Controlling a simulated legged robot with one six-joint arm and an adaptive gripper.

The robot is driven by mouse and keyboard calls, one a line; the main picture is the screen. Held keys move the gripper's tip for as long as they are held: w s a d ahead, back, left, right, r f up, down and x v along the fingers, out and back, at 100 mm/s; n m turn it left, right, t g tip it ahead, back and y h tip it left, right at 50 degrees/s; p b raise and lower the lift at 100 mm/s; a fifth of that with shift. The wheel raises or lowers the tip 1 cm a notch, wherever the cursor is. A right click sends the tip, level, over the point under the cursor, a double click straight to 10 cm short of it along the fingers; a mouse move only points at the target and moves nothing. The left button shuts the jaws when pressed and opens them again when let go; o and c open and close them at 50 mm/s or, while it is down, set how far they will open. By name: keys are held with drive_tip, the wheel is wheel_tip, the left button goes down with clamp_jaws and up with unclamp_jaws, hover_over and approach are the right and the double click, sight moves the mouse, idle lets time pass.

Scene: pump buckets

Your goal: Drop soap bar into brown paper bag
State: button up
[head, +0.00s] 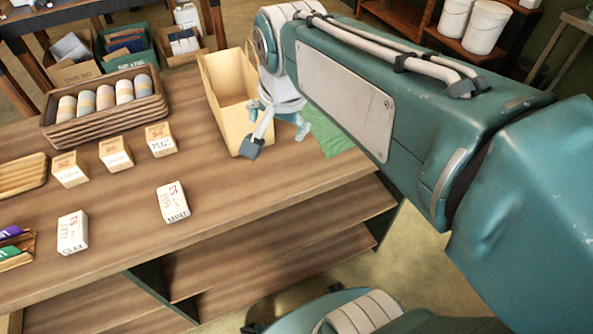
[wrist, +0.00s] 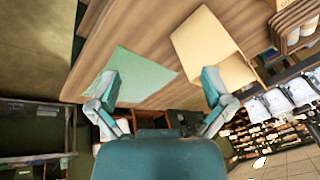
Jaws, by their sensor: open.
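The brown paper bag (head: 228,88) stands open-topped near the far edge of the wooden table; my gripper (head: 278,141) overlaps its right side in the head view. In the wrist view the bag (wrist: 205,45) is at the upper right, by the right finger. My gripper (wrist: 159,82) is open, with nothing between its fingers. A white soap bar (head: 172,203) marked MINT lies at the middle of the table, left of and nearer than the gripper. A similar white bar (head: 72,233) lies further left. Whether my gripper touches the bag is unclear.
A green cloth (head: 328,133) lies right of the bag. Labelled small boxes (head: 115,153) stand in a row behind the bars. A wooden tray of cylinders (head: 105,108) is at the back left. Another tray (head: 18,176) lies at the left edge. Bare tabletop surrounds the MINT bar.

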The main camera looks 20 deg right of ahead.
drive_tip(key=s+f+n+t, duration=0.1)
drive_tip(key=s+f+n, duration=0.3)
drive_tip(key=s+n, duration=0.5)
drive_tip(key=shift+s+f+t, duration=0.25)
drive_tip(key=shift+f+t, duration=0.05)
drive_tip(key=shift+f, duration=0.05)
idle(0.3)
